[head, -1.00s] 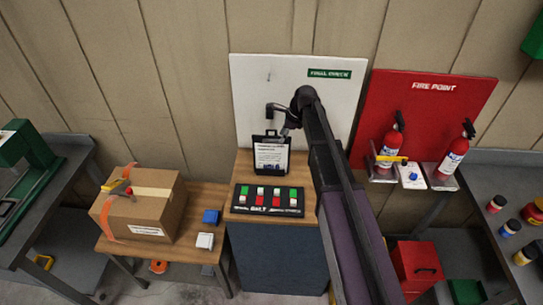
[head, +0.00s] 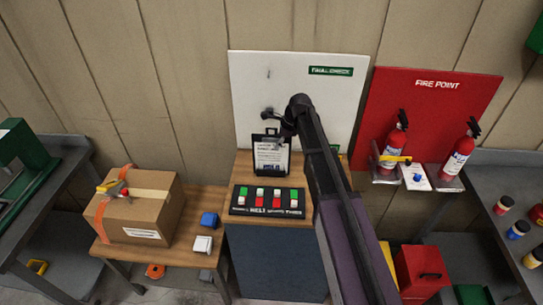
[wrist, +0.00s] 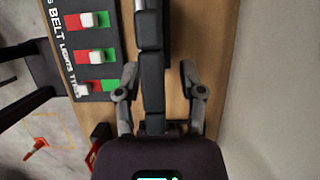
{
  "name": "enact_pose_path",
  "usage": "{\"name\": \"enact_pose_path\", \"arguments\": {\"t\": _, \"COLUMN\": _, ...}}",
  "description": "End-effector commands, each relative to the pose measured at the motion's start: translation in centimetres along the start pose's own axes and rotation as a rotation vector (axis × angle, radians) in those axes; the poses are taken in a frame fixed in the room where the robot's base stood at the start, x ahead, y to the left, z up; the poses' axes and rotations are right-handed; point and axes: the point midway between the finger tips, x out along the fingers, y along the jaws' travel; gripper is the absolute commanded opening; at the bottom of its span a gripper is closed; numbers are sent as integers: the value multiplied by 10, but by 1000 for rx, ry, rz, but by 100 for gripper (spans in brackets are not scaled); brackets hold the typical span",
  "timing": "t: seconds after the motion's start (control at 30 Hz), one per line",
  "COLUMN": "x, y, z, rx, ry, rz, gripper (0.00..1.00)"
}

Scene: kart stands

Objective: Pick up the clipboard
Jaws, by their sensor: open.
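The clipboard (head: 270,158) is black with a white sheet. It stands upright behind the switch panel on the wooden cabinet top, in front of the white board. My gripper (head: 283,138) is at its upper right in the head view, partly hidden by my arm. In the wrist view the clipboard (wrist: 151,70) shows nearly edge-on as a dark strip. My gripper (wrist: 158,88) is open there, with one finger on each side of the strip and a visible gap on both sides.
The switch panel (head: 267,201) with red and green switches lies in front of the clipboard. The white board (head: 290,80) stands close behind. A cardboard box (head: 140,210) is on the left bench, and fire extinguishers (head: 393,142) are at the right.

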Motion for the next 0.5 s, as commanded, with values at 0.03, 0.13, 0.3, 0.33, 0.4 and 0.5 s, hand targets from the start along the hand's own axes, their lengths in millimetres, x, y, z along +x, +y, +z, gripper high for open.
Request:
{"name": "enact_pose_path", "arguments": {"t": 0.03, "x": 0, "y": 0, "z": 0, "rx": 0, "ry": 0, "rz": 0, "gripper": 51}}
{"name": "enact_pose_path", "arguments": {"t": 0.13, "x": 0, "y": 0, "z": 0, "rx": 0, "ry": 0, "rz": 0, "gripper": 51}}
{"name": "enact_pose_path", "arguments": {"t": 0.3, "x": 0, "y": 0, "z": 0, "rx": 0, "ry": 0, "rz": 0, "gripper": 51}}
{"name": "enact_pose_path", "arguments": {"t": 0.33, "x": 0, "y": 0, "z": 0, "rx": 0, "ry": 0, "rz": 0, "gripper": 48}}
{"name": "enact_pose_path", "arguments": {"t": 0.4, "x": 0, "y": 0, "z": 0, "rx": 0, "ry": 0, "rz": 0, "gripper": 28}}
{"name": "enact_pose_path", "arguments": {"t": 0.5, "x": 0, "y": 0, "z": 0, "rx": 0, "ry": 0, "rz": 0, "gripper": 0}}
